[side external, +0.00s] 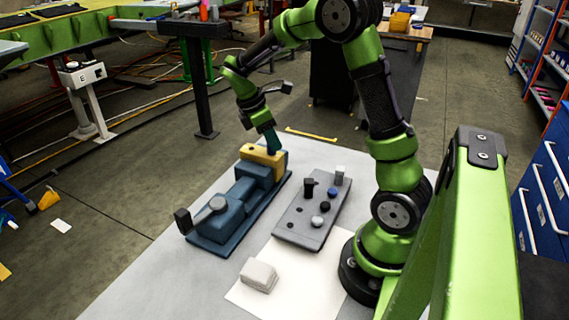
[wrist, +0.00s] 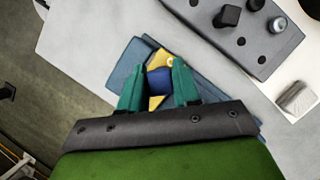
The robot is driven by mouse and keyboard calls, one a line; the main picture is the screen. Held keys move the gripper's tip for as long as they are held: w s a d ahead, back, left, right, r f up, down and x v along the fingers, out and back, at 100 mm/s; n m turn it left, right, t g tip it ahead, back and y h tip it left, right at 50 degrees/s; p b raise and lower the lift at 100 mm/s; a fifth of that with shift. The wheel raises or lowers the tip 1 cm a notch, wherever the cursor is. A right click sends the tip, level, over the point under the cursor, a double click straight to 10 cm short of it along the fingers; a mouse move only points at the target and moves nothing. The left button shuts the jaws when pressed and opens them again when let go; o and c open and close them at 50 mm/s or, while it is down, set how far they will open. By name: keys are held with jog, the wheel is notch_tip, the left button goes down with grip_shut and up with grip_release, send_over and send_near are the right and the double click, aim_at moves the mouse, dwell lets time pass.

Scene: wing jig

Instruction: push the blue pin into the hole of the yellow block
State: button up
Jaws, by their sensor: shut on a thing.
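My gripper (wrist: 158,92) has teal fingers shut on a blue pin (wrist: 159,80). The pin lies between the fingertips in the wrist view and covers part of the yellow block (wrist: 166,58). In the side view my gripper (side external: 273,143) points down at the yellow block (side external: 254,153), which sits at the far end of a blue vise-like fixture (side external: 225,210). The fingers hide the pin there. A small round mark shows on the block in the wrist view. I cannot tell whether the pin is in the hole or above it.
A grey tray (side external: 292,232) beside the fixture holds black and grey pegs and a blue round-topped piece (side external: 333,192). A pale grey block (side external: 259,275) lies on a white sheet (side external: 290,295). The left part of the table (side external: 150,260) is clear.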

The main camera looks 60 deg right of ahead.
jog(key=o, duration=1.1)
jog(key=shift+s+d+r+v, duration=0.15)
jog(key=shift+s+d+v, duration=0.15)
jog(key=shift+v, duration=3.55)
jog(key=shift+s+d+r+v, duration=0.2)
jog(key=shift+s+d+v, duration=0.1)
jog(key=shift+v, duration=3.6)
jog(key=shift+s+d+r+v, duration=0.15)
jog(key=shift+s+d+v, duration=0.15)
jog(key=shift+v, duration=3.55)
